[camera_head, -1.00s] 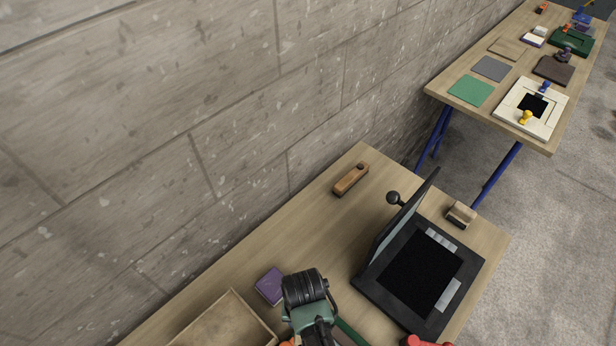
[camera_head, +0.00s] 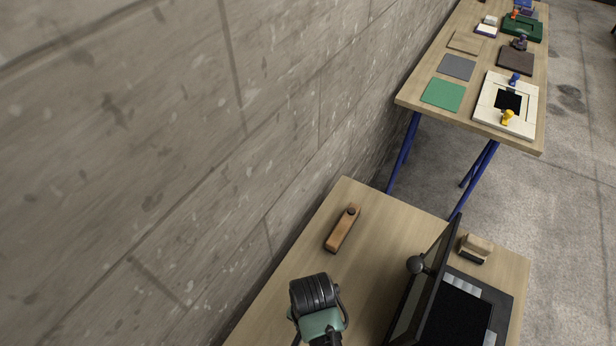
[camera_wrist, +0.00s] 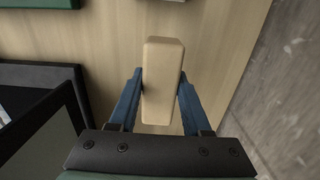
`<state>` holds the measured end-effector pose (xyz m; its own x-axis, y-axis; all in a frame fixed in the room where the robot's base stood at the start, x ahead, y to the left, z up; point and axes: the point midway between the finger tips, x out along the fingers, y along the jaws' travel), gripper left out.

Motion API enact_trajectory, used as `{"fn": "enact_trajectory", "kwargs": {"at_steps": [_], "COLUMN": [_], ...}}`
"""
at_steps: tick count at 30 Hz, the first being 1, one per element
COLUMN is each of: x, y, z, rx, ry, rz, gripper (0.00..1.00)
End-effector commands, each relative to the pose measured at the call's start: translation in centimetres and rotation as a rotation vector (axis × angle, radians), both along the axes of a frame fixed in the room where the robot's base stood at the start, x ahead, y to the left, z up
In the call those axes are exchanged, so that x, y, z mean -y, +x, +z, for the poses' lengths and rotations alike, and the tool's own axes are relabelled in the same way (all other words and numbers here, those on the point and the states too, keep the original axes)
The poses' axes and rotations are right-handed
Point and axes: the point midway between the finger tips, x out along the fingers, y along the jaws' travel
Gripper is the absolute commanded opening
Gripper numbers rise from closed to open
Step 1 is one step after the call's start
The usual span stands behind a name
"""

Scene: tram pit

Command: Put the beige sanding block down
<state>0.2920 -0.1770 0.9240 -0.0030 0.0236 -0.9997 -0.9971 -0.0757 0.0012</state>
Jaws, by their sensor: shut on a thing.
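In the wrist view, my gripper (camera_wrist: 160,92) is shut on the beige sanding block (camera_wrist: 162,62), one blue finger on each side. The block is long and pale with rounded edges and lies lengthwise between the fingers. The wooden tabletop (camera_wrist: 108,40) is behind it. I cannot tell whether the block touches the wood. Neither my gripper nor the held block can be made out in the head view, where a green and black part of my arm (camera_head: 316,300) shows at the bottom.
On the near table (camera_head: 375,215), an orange-brown block (camera_head: 343,228) lies near the wall. A black box with a raised lid (camera_head: 428,285) stands right of it, beside a small beige-and-dark block (camera_head: 477,246). The far table holds a green sheet (camera_head: 443,94) and a white frame (camera_head: 488,112).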

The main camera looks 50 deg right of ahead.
Motion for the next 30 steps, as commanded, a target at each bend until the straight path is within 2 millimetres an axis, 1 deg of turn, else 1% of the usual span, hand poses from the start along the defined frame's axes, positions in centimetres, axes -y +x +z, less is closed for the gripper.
{"fn": "enact_trajectory", "kwargs": {"at_steps": [1,3,8,15,18,25,29,30], "x": [0.0,0.0,0.0,0.1,0.0,0.0,0.0,0.0], "y": [0.0,0.0,0.0,0.1,0.1,0.1,0.1,0.1], "z": [-0.8,-1.8,-3.1,-6.2,-6.7,-6.7,-7.1,-7.1], "rx": [-0.002,-0.001,-0.001,0.0,0.001,0.002,0.002,0.002], "ry": [0.001,0.0,0.0,-0.001,-0.001,-0.002,-0.002,-0.002], "rz": [0.0,0.001,0.002,0.003,0.003,0.003,0.004,0.003], "gripper": [0.0,0.0,0.0,0.0,0.0,0.0,0.0,0.52]}}
